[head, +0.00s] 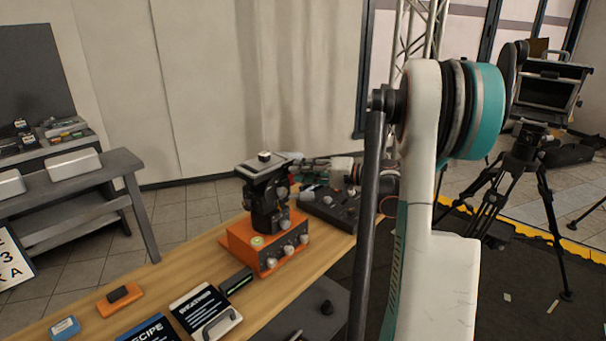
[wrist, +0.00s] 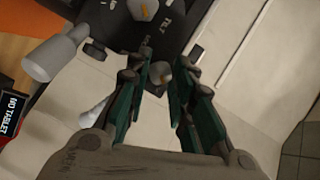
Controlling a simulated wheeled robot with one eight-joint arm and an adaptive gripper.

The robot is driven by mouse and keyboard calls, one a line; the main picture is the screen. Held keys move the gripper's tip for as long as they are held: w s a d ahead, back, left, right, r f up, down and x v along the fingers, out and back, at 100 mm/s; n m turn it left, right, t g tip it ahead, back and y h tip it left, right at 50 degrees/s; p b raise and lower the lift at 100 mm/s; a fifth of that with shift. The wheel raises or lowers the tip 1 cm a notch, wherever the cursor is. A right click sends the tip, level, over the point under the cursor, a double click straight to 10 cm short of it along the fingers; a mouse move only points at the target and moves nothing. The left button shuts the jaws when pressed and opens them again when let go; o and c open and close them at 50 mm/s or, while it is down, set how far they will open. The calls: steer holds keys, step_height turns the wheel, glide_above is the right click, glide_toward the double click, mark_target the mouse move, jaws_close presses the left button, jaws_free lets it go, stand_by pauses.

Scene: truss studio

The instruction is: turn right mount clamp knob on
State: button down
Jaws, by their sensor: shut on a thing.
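A black mount (head: 268,205) with a flat plate on top stands on an orange box (head: 262,250) on the wooden table. In the wrist view, the mount (wrist: 178,38) has a small grey knob (wrist: 160,76) with an orange mark, between my fingertips. My gripper (wrist: 163,72) is shut on this knob; its green-lined fingers lie on either side of it. In the head view, my gripper (head: 298,165) is small, at the mount's right side, and its hold is hard to see there. A second marked knob (wrist: 142,9) shows at the top of the wrist view.
A large grey knob (wrist: 52,58) sticks out left of my fingers. A dark control panel (head: 335,210) lies behind the orange box. Cards, including a weather card (head: 205,308), lie in front. A tripod (head: 500,185) stands at right.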

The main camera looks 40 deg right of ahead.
stand_by(0.4)
steer(key=c, duration=1.4)
jaws_free()
steer(key=v, duration=1.2)
